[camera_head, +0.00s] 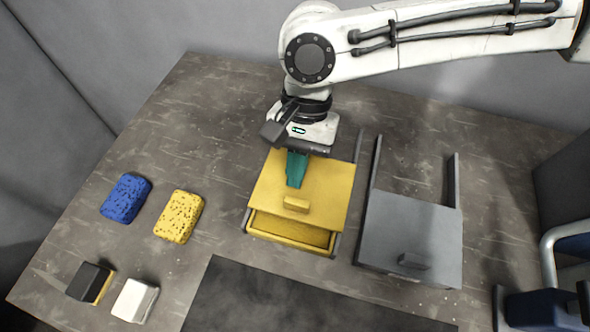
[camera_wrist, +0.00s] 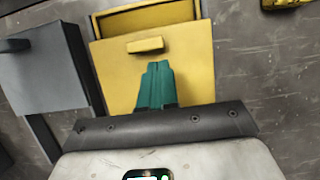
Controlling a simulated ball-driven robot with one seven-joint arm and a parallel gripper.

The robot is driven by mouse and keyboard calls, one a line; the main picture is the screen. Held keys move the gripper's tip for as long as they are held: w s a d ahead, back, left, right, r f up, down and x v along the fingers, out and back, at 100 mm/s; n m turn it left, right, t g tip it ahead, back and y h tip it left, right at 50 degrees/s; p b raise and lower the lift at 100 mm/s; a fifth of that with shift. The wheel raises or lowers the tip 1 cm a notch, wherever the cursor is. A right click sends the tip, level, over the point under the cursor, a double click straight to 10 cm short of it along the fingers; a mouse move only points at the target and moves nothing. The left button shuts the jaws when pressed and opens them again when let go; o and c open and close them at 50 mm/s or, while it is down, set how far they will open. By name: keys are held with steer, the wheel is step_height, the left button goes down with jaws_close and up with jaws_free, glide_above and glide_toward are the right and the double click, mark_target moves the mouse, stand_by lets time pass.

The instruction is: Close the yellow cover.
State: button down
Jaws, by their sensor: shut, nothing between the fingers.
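The yellow cover (camera_head: 331,188) is a flat sliding lid with a small raised yellow handle (camera_head: 296,204) near its front edge. It lies over the back part of a yellow box (camera_head: 290,236), and a gap at the front shows the inside. My gripper (camera_head: 295,183) has teal fingers that are shut and empty. They are over the cover, just behind the handle. In the wrist view the fingertips (camera_wrist: 158,66) show just short of the handle (camera_wrist: 145,45). I cannot tell whether they touch the cover.
A grey cover (camera_head: 420,225) with a handle and rails stands to the right. A blue sponge (camera_head: 125,198), a yellow sponge (camera_head: 179,216), a black-and-yellow block (camera_head: 90,283) and a white block (camera_head: 135,300) lie to the left. A dark mat (camera_head: 290,300) lies in front.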

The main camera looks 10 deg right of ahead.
mark_target(287, 215)
steer(key=shift+s+a, duration=0.2)
steer(key=shift+s, duration=0.2)
steer(key=shift+s, duration=0.1)
steer(key=s, duration=0.1)
steer(key=s+a+p, duration=0.1)
steer(key=s, duration=0.2)
steer(key=shift+s+a, duration=0.15)
steer(key=shift+a, duration=0.25)
steer(key=p+v, duration=0.1)
steer(key=v, duration=0.9)
steer(key=shift+r, duration=0.35)
steer(key=shift+d, duration=0.1)
